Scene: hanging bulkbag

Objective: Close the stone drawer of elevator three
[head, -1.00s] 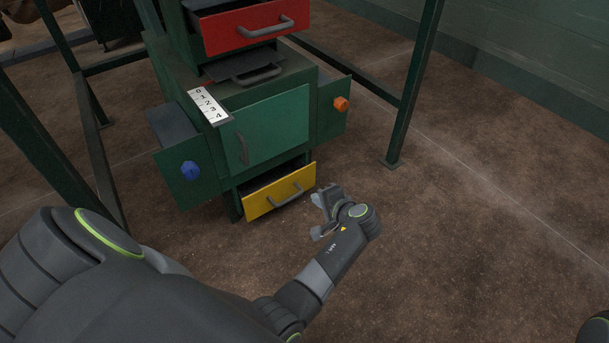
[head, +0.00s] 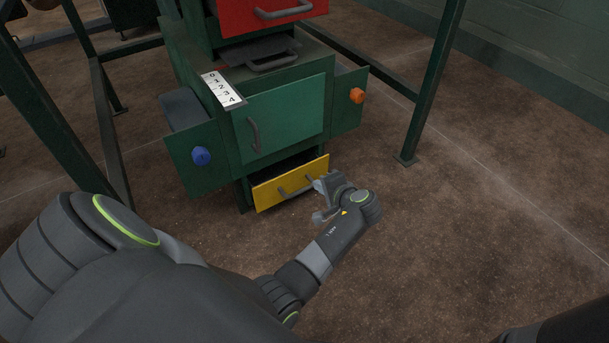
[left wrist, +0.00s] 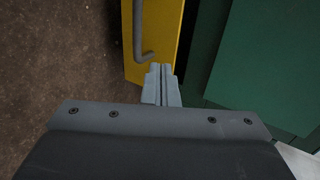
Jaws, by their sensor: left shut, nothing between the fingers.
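The yellow-fronted drawer (head: 280,191) at the bottom of the green cabinet stands partly pulled out, with a dark gap above its front. It has a grey bar handle (head: 294,188). My left gripper (head: 320,190) is at the right end of the drawer front and covers part of it in the head view. In the left wrist view its fingers (left wrist: 161,76) are shut and empty. They point at the yellow front (left wrist: 165,38), beside the end of the handle (left wrist: 139,38). I cannot tell if they touch it. My right gripper is not in view.
Above are a green door (head: 284,118) with a handle and a red drawer (head: 268,14). A side box with a blue knob (head: 201,156) and another with an orange knob (head: 357,95) stick out. A green post (head: 432,85) stands right. Floor to the right is clear.

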